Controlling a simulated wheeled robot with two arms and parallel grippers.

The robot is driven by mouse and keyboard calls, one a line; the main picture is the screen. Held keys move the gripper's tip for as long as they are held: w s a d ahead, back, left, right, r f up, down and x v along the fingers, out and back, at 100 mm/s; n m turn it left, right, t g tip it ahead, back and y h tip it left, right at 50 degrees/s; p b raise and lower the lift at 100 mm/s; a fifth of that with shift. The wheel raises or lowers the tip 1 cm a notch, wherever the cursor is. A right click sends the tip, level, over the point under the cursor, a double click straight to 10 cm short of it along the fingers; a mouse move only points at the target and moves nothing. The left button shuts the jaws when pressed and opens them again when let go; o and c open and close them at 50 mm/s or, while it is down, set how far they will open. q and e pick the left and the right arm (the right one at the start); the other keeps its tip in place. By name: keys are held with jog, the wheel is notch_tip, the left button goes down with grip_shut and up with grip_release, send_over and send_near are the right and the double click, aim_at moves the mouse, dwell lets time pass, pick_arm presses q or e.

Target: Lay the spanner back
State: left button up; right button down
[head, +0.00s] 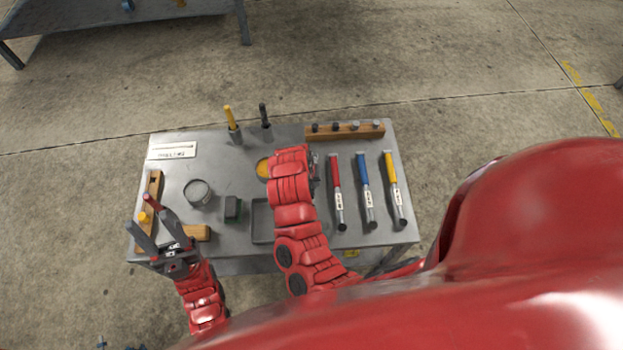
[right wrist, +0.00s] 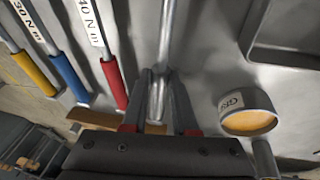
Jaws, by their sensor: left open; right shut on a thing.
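The spanner (right wrist: 167,50) shows in the right wrist view as a plain silver bar between the fingers of my right gripper (right wrist: 160,95), which is shut on it. Its far end runs out at the top of that view. In the head view the right gripper (head: 314,168) is mostly covered by my red forearm over the middle of the bench, and the spanner is hidden there. I cannot tell whether the spanner touches the bench top. My left gripper (head: 148,222) is open and empty above the bench's front left corner.
The grey bench (head: 225,165) carries red (head: 336,190), blue (head: 365,190) and yellow (head: 394,190) torque wrenches right of the arm. A shallow tray (head: 261,228), a tin (right wrist: 250,112), a glass jar (head: 198,193) and a dark block (head: 232,209) sit left. A wooden socket rail (head: 345,131) lies behind.

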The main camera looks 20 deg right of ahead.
jog(key=shift+f, duration=0.45)
dwell(0.4)
jog(key=c, duration=0.6)
grip_release()
